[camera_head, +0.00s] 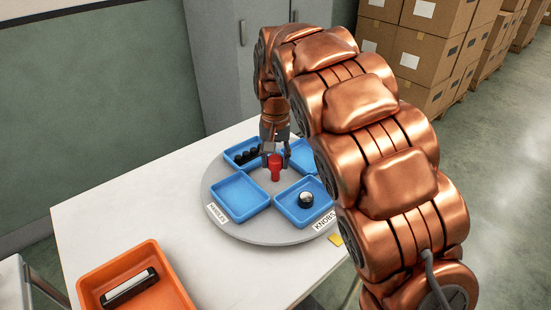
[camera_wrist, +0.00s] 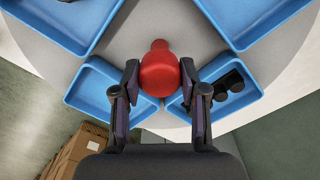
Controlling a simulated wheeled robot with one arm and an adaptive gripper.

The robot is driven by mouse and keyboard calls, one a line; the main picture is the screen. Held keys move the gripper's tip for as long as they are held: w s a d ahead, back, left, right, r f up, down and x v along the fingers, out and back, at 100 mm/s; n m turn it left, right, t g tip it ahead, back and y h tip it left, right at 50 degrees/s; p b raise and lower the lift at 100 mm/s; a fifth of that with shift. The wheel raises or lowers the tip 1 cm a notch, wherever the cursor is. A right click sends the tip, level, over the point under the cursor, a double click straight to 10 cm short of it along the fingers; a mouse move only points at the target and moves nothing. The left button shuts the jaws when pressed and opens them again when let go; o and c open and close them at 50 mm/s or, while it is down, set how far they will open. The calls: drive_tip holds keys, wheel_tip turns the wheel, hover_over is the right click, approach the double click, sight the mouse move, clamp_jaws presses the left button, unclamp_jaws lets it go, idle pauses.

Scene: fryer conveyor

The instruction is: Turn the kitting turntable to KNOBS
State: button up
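The round grey turntable (camera_head: 250,229) lies on a white table and bears several blue bins. A KNOBS label (camera_head: 325,221) is on its front right rim, by a bin (camera_head: 297,214) holding a dark round knob (camera_head: 306,200) with a pale top. A HANDLES label (camera_head: 218,213) is at front left, by an empty bin (camera_head: 239,197). The red centre grip (camera_head: 275,166) stands upright, and shows in the wrist view (camera_wrist: 160,72). My gripper (camera_head: 277,152) has one finger on each side of it. The fingers look very close to it; contact is unclear.
A yellow marker (camera_head: 337,240) sits on the table beside the rim near KNOBS. The back left bin (camera_head: 233,163) holds black parts. An orange tray (camera_head: 128,261) with a black and silver piece is at front left. The table's (camera_head: 130,205) left part is clear.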

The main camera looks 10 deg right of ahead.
drive_tip(key=o, duration=0.4)
drive_tip(key=shift+r, duration=0.15)
wheel_tip(320, 180, up, 12)
drive_tip(key=shift+f, duration=0.15)
idle(0.5)
